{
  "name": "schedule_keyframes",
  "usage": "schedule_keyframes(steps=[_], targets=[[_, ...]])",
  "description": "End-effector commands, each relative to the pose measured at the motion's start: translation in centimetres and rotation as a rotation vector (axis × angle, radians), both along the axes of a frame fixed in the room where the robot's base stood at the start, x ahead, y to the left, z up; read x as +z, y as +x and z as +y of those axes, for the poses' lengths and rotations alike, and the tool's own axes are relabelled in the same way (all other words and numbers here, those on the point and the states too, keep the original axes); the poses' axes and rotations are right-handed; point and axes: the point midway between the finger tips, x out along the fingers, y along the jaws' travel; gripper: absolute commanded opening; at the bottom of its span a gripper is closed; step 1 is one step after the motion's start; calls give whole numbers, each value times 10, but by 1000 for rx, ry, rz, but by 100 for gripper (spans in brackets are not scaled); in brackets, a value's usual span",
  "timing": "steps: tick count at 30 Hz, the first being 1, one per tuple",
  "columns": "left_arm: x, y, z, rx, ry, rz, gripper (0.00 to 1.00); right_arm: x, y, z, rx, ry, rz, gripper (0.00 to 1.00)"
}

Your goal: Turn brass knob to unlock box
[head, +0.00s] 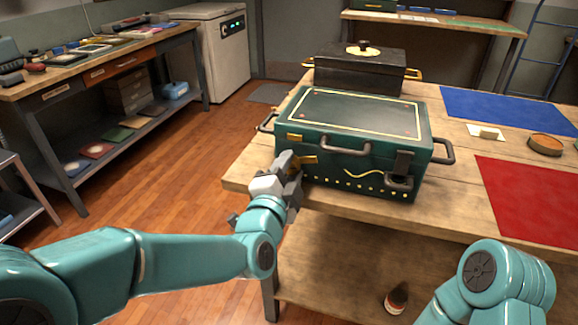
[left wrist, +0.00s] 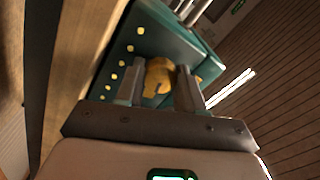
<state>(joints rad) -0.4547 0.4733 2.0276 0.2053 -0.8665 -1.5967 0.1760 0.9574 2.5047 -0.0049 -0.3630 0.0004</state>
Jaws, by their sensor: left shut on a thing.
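A dark green box (head: 345,150) with a closed lid, yellow trim and dark handles sits near the front left edge of the wooden table. Its brass knob (head: 306,160) is at the left end of the front face. My left gripper (head: 297,167) is at that knob and shut on it. In the left wrist view the knob (left wrist: 159,77) shows yellow between the two fingers of the left gripper (left wrist: 160,90), with the green box front (left wrist: 150,40) behind. My right arm shows at the lower right of the head view, but its gripper is out of view.
A black box (head: 360,72) with a round brass-coloured top piece stands behind the green box. A bottle (head: 396,298) stands on the lower shelf.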

Motion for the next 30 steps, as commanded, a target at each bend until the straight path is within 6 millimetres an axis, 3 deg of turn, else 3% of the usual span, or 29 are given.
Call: schedule_keyframes(steps=[13, 30], targets=[[-1, 0, 0, -1, 233, -74, 7, 6, 0, 0, 0, 0, 0, 43], [-1, 0, 0, 0, 277, -88, 7, 6, 0, 0, 0, 0, 0, 43]])
